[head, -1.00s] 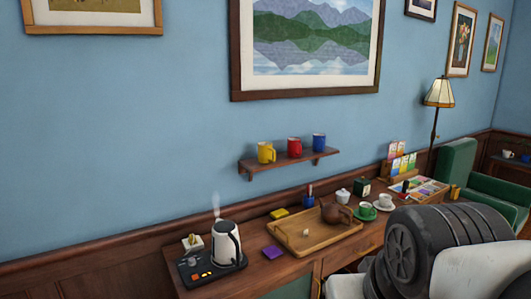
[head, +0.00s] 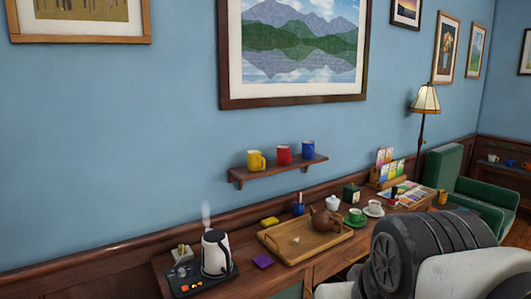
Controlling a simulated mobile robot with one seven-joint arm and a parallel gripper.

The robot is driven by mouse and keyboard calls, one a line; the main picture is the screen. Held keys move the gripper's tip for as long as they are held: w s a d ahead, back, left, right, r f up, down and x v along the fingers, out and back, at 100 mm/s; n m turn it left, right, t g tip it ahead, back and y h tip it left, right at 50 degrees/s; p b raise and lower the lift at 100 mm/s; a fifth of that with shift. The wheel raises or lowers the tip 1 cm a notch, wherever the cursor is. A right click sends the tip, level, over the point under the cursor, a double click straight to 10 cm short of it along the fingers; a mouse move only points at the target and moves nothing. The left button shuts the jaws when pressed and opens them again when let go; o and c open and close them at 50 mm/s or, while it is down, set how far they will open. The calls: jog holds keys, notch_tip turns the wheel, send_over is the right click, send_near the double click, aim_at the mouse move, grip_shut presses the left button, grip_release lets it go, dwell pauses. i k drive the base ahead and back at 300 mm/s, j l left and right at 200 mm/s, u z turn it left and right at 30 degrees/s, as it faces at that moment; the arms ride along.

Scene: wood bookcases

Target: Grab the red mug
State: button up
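The red mug (head: 283,155) stands upright on a small wooden wall shelf (head: 268,172). It is between a yellow mug (head: 256,160) on its left and a blue mug (head: 308,150) on its right. Nothing hides it from this view. Parts of my own arm, black and white, fill the lower right corner. My gripper's fingers do not show, so its state cannot be seen.
Below the shelf is a wooden sideboard (head: 330,263) with a steaming kettle (head: 216,252), a wooden tray (head: 285,250) holding a brown teapot (head: 325,223), and cups. A lamp (head: 425,100) and green armchair (head: 462,185) are at right. The wall around the shelf is clear.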

aim_at(283, 152)
jog(key=i+l+u, duration=0.4)
jog(key=i+l, duration=0.7)
jog(key=l, duration=0.1)
